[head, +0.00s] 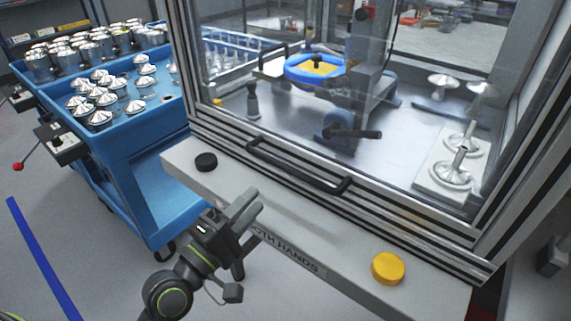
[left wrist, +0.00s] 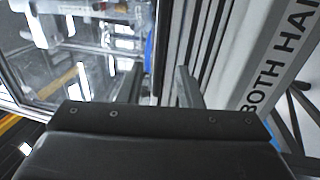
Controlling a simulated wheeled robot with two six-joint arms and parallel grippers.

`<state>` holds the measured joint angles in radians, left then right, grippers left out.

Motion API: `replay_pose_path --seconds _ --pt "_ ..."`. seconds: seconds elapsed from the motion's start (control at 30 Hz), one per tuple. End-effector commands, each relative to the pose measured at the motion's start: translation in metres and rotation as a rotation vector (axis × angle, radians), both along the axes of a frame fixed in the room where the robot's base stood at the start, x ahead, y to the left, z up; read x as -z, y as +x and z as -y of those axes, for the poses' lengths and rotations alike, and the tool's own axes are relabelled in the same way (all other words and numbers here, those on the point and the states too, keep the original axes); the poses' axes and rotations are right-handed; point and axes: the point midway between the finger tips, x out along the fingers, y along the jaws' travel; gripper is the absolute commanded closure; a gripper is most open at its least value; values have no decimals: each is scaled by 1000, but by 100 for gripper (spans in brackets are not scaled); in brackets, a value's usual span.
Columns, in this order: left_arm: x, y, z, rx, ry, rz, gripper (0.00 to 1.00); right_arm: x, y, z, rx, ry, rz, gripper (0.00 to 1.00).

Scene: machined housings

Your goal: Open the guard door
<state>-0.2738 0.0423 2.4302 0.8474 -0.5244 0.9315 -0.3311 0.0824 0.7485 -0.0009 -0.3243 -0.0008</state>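The guard door (head: 330,110) is a clear panel in an aluminium frame on the machine's front, and it looks closed. Its black bar handle (head: 300,170) runs along the lower frame rail. My left gripper (head: 252,200) is in front of the door, to the lower left of the handle and apart from it, above the grey front ledge. In the left wrist view its two fingers (left wrist: 160,72) are spread with nothing between them; the door's glass and frame rails (left wrist: 185,45) lie beyond. My right gripper is not in view.
The grey ledge (head: 335,258), lettered "BOTH HANDS", carries a black button (head: 206,161) and a yellow button (head: 388,268). A blue cart (head: 130,150) with metal parts stands at the left. Behind the glass are a blue-and-yellow round fixture (head: 316,68) and metal parts (head: 453,172).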

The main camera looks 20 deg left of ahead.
Motion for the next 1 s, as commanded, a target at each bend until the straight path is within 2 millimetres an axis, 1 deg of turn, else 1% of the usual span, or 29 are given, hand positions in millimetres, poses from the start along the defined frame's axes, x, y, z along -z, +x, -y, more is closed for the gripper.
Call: replay_pose_path --seconds 0.03,0.3,0.5,0.7,1.0 --pt "-4 9 3 0 -3 1 68 -3 -1 0 0 0 0 100" --pt "-14 56 21 2 -1 1 68 -10 -6 -1 0 1 2 100" --pt "-18 85 31 1 1 -1 68 -11 -12 -1 -1 2 1 100" --pt "-20 100 36 1 1 -1 68 -12 -8 -2 -3 4 4 100" --pt "-20 103 37 0 2 -2 68 -11 -5 -3 -3 4 9 100"
